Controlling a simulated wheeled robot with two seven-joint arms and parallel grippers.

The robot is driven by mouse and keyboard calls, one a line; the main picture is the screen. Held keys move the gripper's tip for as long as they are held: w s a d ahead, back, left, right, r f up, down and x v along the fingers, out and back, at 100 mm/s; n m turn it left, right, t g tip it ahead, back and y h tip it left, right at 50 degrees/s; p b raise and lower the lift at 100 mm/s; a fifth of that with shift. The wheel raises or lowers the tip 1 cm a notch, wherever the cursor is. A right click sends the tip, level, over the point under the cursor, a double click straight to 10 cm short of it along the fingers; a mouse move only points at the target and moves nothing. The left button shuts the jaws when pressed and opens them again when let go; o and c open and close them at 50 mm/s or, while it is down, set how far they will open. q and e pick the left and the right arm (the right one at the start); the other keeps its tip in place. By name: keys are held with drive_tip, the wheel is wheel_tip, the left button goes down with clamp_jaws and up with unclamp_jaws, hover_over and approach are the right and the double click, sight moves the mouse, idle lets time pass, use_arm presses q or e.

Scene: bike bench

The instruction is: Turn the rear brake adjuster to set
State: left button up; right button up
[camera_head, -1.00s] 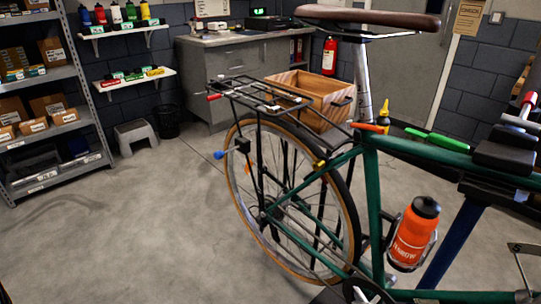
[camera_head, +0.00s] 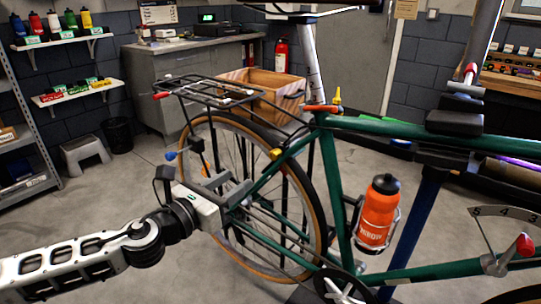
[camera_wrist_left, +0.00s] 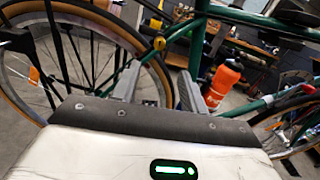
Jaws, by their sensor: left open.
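The green bicycle (camera_head: 330,190) stands clamped at the work stand, its rear wheel (camera_head: 318,225) toward the left. A small yellow-gold knob (camera_head: 276,153), which looks like the rear brake adjuster, sits near the top of the rear wheel by the frame tubes. It also shows in the left wrist view (camera_wrist_left: 159,43), just beyond my fingers. My left gripper (camera_head: 228,185) is open and empty, beside the rear wheel, below and left of the knob and apart from it. Its two fingers show in the left wrist view (camera_wrist_left: 157,88). My right gripper is not in view.
A black rear rack (camera_head: 205,92) overhangs the wheel, with a blue knob (camera_head: 170,155) under it. An orange bottle (camera_head: 378,212) sits on the frame. The stand clamp (camera_head: 455,122) grips the top tube. A dial (camera_head: 505,212) is at right.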

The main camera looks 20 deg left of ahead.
sight(272, 157)
use_arm(q)
drive_tip(key=p+x, duration=0.1)
drive_tip(key=x, duration=1.2)
drive_tip(key=shift+f, duration=0.1)
clamp_jaws()
